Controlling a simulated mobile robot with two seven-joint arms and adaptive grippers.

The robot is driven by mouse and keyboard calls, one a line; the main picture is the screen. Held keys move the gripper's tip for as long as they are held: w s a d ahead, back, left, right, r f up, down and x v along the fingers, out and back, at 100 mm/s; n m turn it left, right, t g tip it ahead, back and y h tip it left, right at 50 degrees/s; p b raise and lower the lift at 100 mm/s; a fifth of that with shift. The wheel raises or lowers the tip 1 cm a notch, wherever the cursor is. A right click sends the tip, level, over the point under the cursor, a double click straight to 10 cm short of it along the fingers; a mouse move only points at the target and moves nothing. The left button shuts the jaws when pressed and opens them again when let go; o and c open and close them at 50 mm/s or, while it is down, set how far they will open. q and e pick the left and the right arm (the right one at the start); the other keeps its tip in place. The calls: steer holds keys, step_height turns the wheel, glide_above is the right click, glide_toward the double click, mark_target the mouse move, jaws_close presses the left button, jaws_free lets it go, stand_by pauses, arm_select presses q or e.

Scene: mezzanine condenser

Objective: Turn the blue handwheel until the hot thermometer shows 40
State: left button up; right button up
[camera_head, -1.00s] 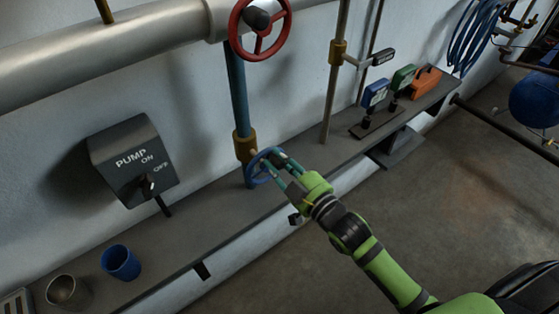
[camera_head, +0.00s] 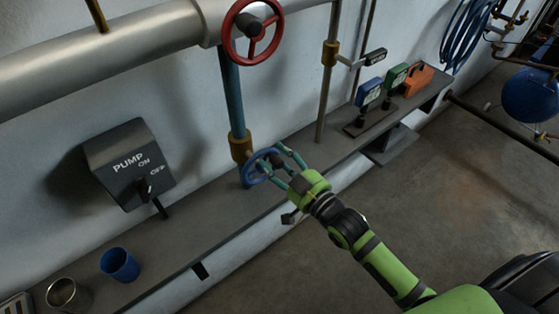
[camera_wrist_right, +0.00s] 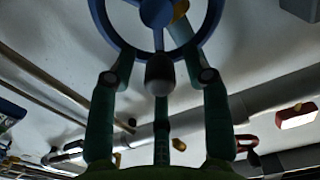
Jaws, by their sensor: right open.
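The blue handwheel (camera_head: 250,179) sits on the blue pipe below a brass fitting, just above the ledge. In the right wrist view its rim (camera_wrist_right: 104,24) and spokes fill the top. My right gripper (camera_head: 276,163) is open at the wheel's front, its teal fingers spread. In the wrist view the open fingers (camera_wrist_right: 160,78) lie either side of the wheel's dark knob; I cannot tell whether they touch the rim. A blue meter (camera_head: 369,92) and a green meter (camera_head: 396,75) stand on the ledge; their readings are too small, and I cannot tell which is hot. My left gripper is out of view.
A red handwheel (camera_head: 231,41) is on the large pipe above. A grey pump switch box (camera_head: 125,160) is on the wall at left. A blue cup (camera_head: 120,265) and a metal cup (camera_head: 62,293) stand on the ledge. An orange device (camera_head: 419,78) is beside the meters.

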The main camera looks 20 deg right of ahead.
steer(key=shift+s+d+f, duration=0.15)
steer(key=shift+s, duration=0.3)
steer(key=v, duration=1.1)
steer(key=s+d+f+m+g+h+b, duration=0.1)
steer(key=s+d+f+g+h, duration=0.1)
steer(key=f, duration=0.9)
steer(key=s+d+f+g+h, duration=0.1)
steer(key=s+d+f+g, duration=0.15)
steer(key=f, duration=0.85)
steer(key=s+d+f+m+g+h+b, duration=0.1)
steer(key=d+f+g+h, duration=0.1)
steer(key=f, duration=0.9)
steer(key=s+a+f+g, duration=0.1)
steer(key=s+f+g, duration=0.3)
steer(key=s+f, duration=0.6)
steer(key=s+a+f+g+h+b, duration=0.1)
steer(key=s+f+g, duration=0.4)
steer(key=s+f, duration=0.5)
steer(key=s+a, duration=0.1)
steer(key=s, duration=0.4)
steer(key=shift+a+f, duration=0.25)
steer(key=shift+f, duration=0.05)
steer(key=shift+g, duration=0.25)
